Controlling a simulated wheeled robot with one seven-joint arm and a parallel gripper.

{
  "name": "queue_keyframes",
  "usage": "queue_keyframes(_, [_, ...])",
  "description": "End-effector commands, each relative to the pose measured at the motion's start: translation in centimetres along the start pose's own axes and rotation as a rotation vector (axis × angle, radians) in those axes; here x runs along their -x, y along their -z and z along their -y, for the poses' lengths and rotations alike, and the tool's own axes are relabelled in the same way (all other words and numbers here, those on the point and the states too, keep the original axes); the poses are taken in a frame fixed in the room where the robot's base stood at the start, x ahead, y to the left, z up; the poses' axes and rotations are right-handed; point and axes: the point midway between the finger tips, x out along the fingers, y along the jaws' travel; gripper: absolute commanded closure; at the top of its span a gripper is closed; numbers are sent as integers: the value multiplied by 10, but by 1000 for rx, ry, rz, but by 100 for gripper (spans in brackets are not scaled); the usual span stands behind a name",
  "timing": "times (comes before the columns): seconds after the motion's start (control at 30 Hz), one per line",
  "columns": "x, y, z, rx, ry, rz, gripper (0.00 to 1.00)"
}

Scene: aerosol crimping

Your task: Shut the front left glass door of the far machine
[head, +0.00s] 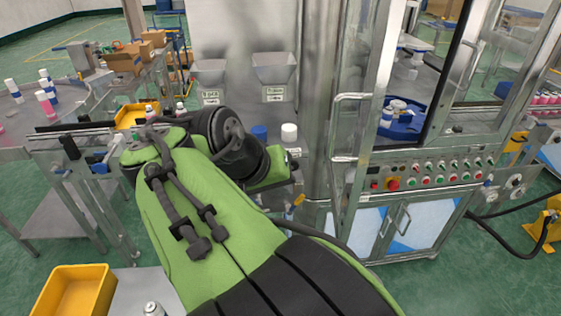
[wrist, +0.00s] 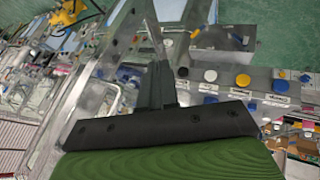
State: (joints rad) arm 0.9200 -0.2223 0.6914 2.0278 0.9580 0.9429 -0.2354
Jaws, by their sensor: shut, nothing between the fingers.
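The front left glass door (head: 375,85) of the machine (head: 440,150) has a metal frame and a bent tubular handle (head: 350,97). It appears to stand at an angle to the machine's front, but how far it is open is hard to tell. My gripper (wrist: 160,72) is shut and empty in the wrist view. A slanted metal frame (wrist: 110,75) passes just left of the fingers there; whether they touch it I cannot tell. In the head view my green arm reaches up to the left of the door, and the fingers are hard to make out.
A control panel (head: 430,172) with coloured buttons sits below the glass. Two metal hoppers (head: 275,70) hang on the wall behind my arm. A blue cap (head: 260,132) and a white cap (head: 289,132) are near the wrist. A yellow bin (head: 75,292) is at lower left.

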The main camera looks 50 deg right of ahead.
Motion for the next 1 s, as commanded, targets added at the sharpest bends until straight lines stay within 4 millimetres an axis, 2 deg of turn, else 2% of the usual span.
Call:
queue_keyframes(0.03, [-2,8,-12,-52,-31,36,100])
queue_keyframes(0.1, [-6,12,-24,-107,-62,70,100])
queue_keyframes(0.27, [-16,12,-31,-145,-83,91,100])
queue_keyframes(0.73, [-115,0,-37,-145,-83,93,100])
queue_keyframes(0.83, [-118,-1,-57,-149,-86,88,100])
queue_keyframes(1.0, [-124,-3,-72,-143,-82,88,100])
